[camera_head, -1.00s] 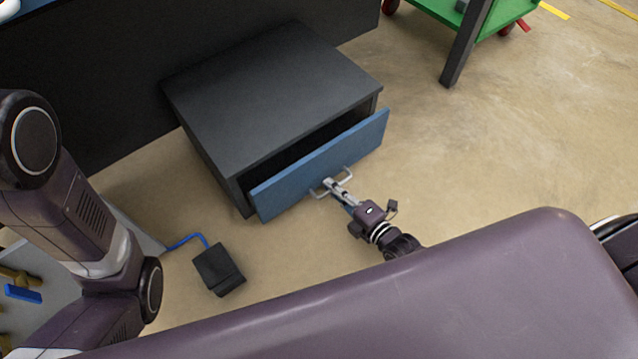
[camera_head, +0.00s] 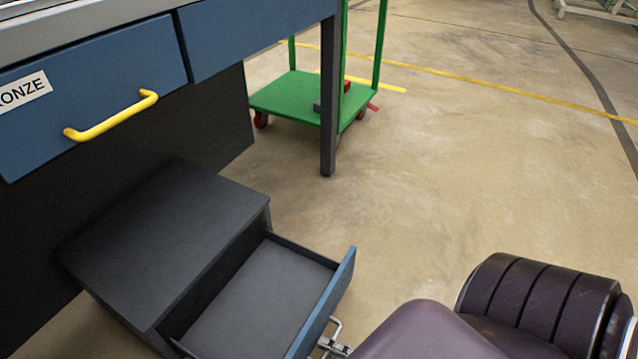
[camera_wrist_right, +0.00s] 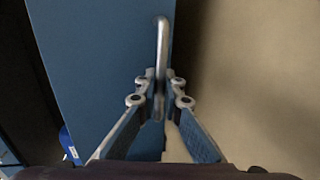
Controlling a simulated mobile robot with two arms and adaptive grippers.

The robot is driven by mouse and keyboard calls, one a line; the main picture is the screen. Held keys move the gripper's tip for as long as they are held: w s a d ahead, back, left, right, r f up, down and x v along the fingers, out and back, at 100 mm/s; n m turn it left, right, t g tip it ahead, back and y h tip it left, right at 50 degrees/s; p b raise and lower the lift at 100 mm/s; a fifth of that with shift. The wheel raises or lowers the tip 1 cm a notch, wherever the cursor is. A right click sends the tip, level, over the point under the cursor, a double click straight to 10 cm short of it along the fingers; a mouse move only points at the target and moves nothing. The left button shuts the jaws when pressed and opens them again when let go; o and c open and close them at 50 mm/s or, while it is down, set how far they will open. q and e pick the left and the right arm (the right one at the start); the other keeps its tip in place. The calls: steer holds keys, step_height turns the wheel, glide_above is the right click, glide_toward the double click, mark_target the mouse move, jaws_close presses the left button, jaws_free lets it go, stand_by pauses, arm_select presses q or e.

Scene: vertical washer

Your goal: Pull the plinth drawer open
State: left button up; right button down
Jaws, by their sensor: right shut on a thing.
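The plinth drawer (camera_head: 262,305) has a blue front and an empty dark grey tray. It stands well out of its low black housing (camera_head: 165,235) in the head view. My right gripper (camera_head: 331,347) is at the drawer's outer face, low in the head view, partly hidden by my own arm. In the right wrist view my right gripper (camera_wrist_right: 160,100) is shut on the silver bar handle (camera_wrist_right: 162,45), in front of the blue drawer front (camera_wrist_right: 95,60). My left gripper is in neither view.
Above the housing is a blue upper drawer (camera_head: 90,95) with a yellow handle (camera_head: 110,117). A dark table leg (camera_head: 328,110) and a green cart (camera_head: 300,97) stand behind. The concrete floor (camera_head: 420,200) to the right is clear.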

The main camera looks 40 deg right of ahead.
steer(key=shift+s, duration=0.15)
steer(key=c, duration=2.3)
jaws_free()
steer(key=shift+c, duration=0.2)
steer(key=v, duration=1.2)
